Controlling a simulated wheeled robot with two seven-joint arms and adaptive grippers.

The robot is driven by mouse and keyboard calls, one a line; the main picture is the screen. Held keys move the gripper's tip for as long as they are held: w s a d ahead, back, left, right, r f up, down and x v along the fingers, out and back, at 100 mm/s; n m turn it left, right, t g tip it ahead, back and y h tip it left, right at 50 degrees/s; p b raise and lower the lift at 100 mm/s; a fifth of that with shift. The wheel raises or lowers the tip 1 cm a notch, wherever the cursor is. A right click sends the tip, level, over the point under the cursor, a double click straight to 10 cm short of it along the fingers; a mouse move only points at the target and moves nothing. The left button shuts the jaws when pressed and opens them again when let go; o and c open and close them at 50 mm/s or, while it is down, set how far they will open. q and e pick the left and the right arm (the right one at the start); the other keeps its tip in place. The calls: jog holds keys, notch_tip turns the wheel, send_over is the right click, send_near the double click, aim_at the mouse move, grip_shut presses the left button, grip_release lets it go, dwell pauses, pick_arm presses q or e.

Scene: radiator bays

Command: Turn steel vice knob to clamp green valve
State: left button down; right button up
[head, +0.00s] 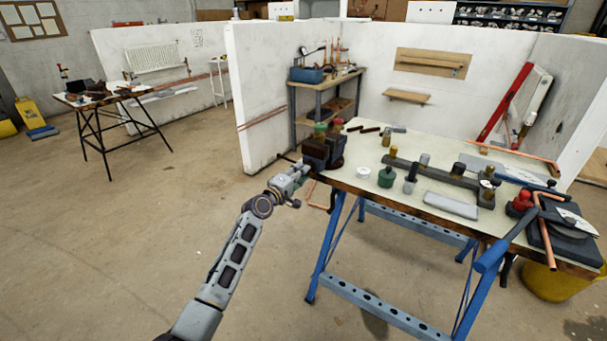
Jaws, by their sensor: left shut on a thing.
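The dark vice (322,150) is at the left end of the workbench. A green-topped piece, which looks like the green valve (320,128), shows at the top of the vice jaws. Another green-topped part (386,178) stands on the bench to the right of the vice. My left gripper (298,173) is at the front left side of the vice, shut at the steel vice knob. Its fingers cover the knob, so I cannot make out the knob itself. My right gripper is not in view.
The workbench (345,181) has blue trestle legs and carries several fittings, a grey block (451,206) and copper pipes. A shelf unit (298,105) stands behind the vice against white partitions. Floor to the left of the bench is clear.

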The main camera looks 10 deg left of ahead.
pick_arm(q)
jog(key=shift+f+m+b, duration=0.2)
jog(key=shift+m+b, duration=0.4)
jog(key=shift+m, duration=1.2)
jog(key=shift+f+m+b, duration=0.15)
jog(key=shift+m+b, duration=0.45)
jog(key=shift+m, duration=1.2)
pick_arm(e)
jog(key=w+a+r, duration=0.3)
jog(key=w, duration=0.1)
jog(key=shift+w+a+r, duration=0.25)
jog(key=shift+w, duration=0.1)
pick_arm(q)
jog(key=c, duration=1.5)
grip_release()
jog(key=shift+c, duration=0.2)
jog(key=shift+o, duration=1.1)
jog(key=shift+s+a+r, duration=0.15)
jog(key=shift+s, duration=0.05)
jog(key=shift+r, duration=0.1)
jog(key=shift+w, duration=0.1)
jog(key=shift+r+n, duration=0.1)
jog(key=shift+n, duration=0.3)
